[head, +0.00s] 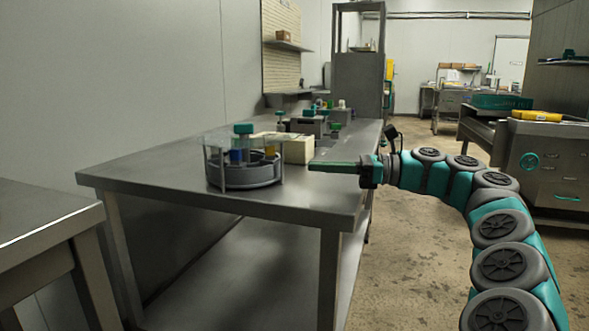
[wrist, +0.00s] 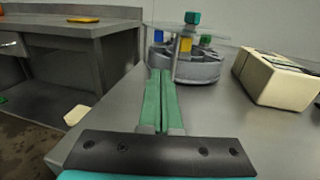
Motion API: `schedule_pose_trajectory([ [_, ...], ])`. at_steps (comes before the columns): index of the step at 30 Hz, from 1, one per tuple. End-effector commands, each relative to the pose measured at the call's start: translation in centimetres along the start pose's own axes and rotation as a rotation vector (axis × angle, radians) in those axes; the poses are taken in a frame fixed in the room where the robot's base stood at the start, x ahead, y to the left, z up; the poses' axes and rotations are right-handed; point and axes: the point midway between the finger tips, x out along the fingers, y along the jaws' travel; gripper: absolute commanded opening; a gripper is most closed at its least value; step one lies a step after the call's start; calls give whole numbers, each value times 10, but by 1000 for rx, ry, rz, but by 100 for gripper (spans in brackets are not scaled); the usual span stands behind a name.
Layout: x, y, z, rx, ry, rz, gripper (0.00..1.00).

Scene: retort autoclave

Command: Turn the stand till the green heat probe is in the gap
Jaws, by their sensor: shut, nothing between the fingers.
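The stand (head: 246,181) is a round grey carousel under a clear plate on posts, on the steel table. In the wrist view the stand (wrist: 200,72) is just beyond my fingertips. A teal knob (head: 243,128) rises above the plate. Beneath it show a blue piece (head: 236,156) and a yellow piece (head: 269,152). A small green piece (wrist: 205,39), perhaps the heat probe, shows right of the yellow one in the wrist view. I cannot make out the gap. My gripper (head: 312,166) is shut and empty, right of the stand; whether it touches is unclear.
A cream box (head: 298,149) stands behind my fingers, close to the stand. Several grey and green fixtures (head: 315,122) are farther back on the table (head: 180,178). The front of the tabletop is clear. Another steel bench (head: 40,222) is at left.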

Motion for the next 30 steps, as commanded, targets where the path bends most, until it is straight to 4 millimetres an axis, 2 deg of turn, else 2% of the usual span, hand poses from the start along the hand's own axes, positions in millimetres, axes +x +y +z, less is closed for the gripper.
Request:
schedule_pose_trajectory([
  [18,112,2,-4,-3,5,5,0],
  [24,130,2,-2,-3,5,4,0],
  [30,135,1,-2,-3,5,3,0],
])
